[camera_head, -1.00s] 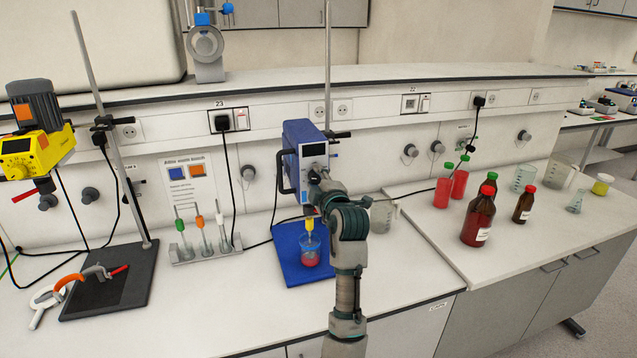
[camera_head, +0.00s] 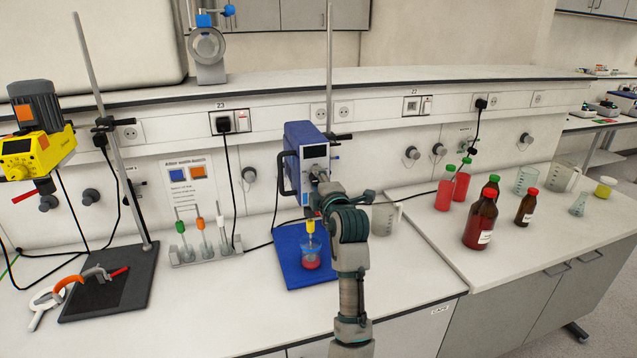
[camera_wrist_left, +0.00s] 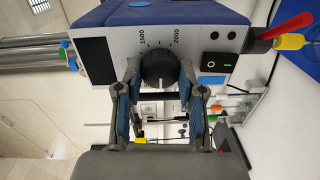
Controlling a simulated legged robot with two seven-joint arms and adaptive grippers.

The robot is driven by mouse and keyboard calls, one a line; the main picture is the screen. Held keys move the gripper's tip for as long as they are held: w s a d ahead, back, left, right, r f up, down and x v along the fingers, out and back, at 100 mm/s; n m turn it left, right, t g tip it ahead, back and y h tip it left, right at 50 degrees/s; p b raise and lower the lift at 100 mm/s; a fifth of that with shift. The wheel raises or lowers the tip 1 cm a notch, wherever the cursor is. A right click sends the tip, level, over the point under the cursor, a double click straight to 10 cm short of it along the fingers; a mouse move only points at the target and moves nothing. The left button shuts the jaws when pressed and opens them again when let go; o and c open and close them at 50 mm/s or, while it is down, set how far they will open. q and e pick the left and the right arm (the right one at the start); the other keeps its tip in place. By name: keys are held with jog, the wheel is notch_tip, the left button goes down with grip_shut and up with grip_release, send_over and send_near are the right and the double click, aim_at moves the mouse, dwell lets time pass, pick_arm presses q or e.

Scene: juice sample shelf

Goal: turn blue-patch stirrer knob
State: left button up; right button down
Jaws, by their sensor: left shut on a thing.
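The blue stirrer (camera_head: 303,146) is clamped on a metal stand above a blue base plate (camera_head: 292,262). Its dark knob (camera_wrist_left: 158,70) is in the middle of its front panel in the left wrist view, between the marks 1500 and 2000. A blue patch (camera_wrist_left: 211,80) is on the panel to the right of the knob. My left gripper (camera_wrist_left: 159,84) has its two fingers on either side of the knob, shut on it. In the head view my left gripper (camera_head: 322,183) hides the knob. My right gripper is not in view.
A beaker of red liquid (camera_head: 311,259) stands on the base plate below the stirrer. A yellow stirrer (camera_head: 33,150) hangs at the left. Red-filled and brown bottles (camera_head: 480,219) stand on the right bench. A rack (camera_head: 200,250) of small tools is left of the plate.

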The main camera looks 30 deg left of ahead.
pick_arm(q)
jog(key=o, duration=1)
jog(key=shift+w, duration=0.15)
jog(key=shift+o, duration=0.7)
jog(key=shift+w+f, duration=0.15)
jog(key=v, duration=1.2)
